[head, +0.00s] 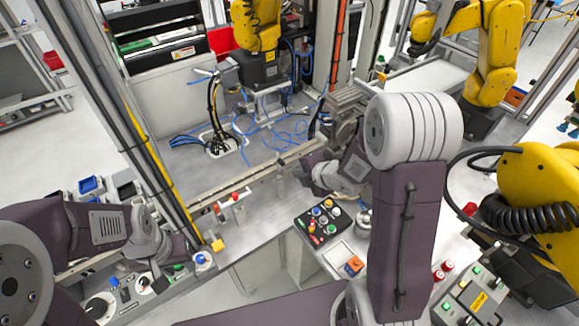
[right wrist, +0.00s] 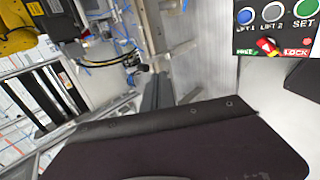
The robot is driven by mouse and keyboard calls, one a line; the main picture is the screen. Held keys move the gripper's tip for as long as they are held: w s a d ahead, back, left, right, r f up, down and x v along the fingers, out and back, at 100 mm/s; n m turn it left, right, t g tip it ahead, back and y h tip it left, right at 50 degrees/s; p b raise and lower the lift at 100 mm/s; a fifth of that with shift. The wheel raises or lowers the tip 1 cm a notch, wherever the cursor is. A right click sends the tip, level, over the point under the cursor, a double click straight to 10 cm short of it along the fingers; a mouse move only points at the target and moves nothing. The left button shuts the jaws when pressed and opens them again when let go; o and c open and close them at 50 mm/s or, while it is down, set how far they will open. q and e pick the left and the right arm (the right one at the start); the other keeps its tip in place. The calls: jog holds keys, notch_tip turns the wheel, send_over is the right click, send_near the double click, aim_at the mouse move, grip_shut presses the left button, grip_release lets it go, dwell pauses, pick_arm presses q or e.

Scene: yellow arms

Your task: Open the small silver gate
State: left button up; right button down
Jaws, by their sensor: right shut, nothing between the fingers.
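A silver-grey metal panel (head: 262,274) stands low between the two control consoles in the head view; I cannot tell for sure that it is the gate. A smooth silver panel also shows in the right wrist view (right wrist: 207,45). My right gripper (head: 312,163) is near the low silver rail beyond the right console, partly hidden by its own wrist. In the right wrist view its narrow dark fingers (right wrist: 157,88) lie together, shut and empty. My left gripper (head: 172,244) is above the left console, too small and hidden to show its fingers clearly.
A black button panel (head: 322,222) is on the right console and shows in the right wrist view (right wrist: 275,30) with a red lock switch. A yellow-edged post (head: 158,150) rises at left.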

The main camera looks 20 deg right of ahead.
aim_at(279, 159)
jog(key=w, duration=0.1)
jog(key=w+a+f+p, duration=0.1)
jog(key=w, duration=0.1)
jog(key=w+a, duration=0.1)
jog(key=w, duration=0.1)
jog(key=shift+w+f+p, duration=0.15)
jog(key=shift+f+p, duration=0.15)
jog(key=shift+p, duration=0.1)
pick_arm(q)
jog(key=shift+w+r, duration=0.15)
jog(key=shift+r, duration=0.7)
jog(key=shift+w+a, duration=0.1)
jog(key=shift+w, duration=0.05)
pick_arm(e)
jog(key=shift+w+f, duration=0.1)
jog(key=shift+w, duration=0.1)
pick_arm(q)
jog(key=shift+f, duration=0.25)
pick_arm(e)
jog(key=shift+w+a+r, duration=0.2)
jog(key=shift+w, duration=0.35)
jog(key=shift+w+a+r, duration=0.2)
jog(key=shift+w, duration=0.3)
